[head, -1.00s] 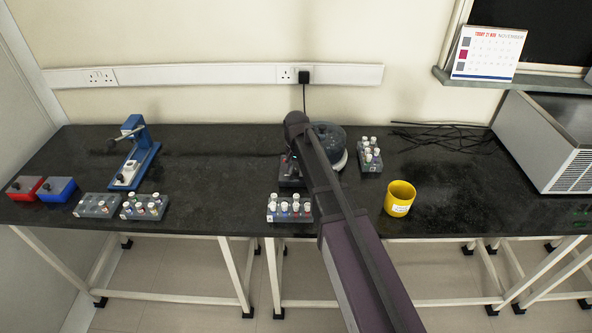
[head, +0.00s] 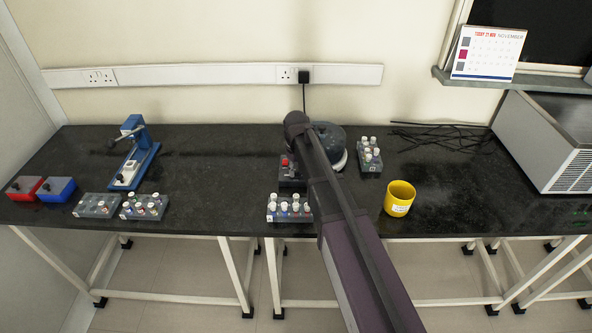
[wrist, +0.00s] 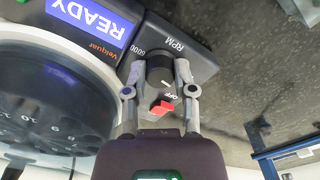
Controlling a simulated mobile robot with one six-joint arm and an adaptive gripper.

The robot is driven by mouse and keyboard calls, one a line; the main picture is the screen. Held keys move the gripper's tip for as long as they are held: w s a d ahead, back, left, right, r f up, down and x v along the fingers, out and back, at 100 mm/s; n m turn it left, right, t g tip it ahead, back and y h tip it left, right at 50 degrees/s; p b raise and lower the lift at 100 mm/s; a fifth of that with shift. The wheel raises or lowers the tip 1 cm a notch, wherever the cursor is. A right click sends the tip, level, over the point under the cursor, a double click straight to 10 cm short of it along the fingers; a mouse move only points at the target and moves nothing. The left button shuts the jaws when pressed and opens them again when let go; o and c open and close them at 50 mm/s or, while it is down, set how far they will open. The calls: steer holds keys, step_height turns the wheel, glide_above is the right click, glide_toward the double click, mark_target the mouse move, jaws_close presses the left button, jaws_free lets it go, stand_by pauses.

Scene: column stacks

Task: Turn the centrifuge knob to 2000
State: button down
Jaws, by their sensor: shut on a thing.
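The centrifuge (head: 328,140) stands at the middle of the bench, partly hidden behind my arm in the head view. In the wrist view its round dark lid (wrist: 45,110) is at left, and a blue screen (wrist: 90,18) reads READY. The black knob (wrist: 159,72) sits on the grey panel, by the printed RPM, 6000 and OFF marks. My gripper (wrist: 157,82) has its fingers on both sides of the knob, shut on it. A red switch (wrist: 161,107) lies just below the knob, between the fingers. The knob's exact setting cannot be read.
Vial racks stand in front of the centrifuge (head: 289,211) and to its right (head: 369,158). A yellow cup (head: 399,197) is at right, with black cables (head: 440,135) behind. The bench left of the centrifuge is clear up to the blue stand (head: 135,160).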

steer(key=shift+n, duration=0.9)
steer(key=shift+c, duration=2.2)
jaws_free()
steer(key=shift+m, duration=0.3)
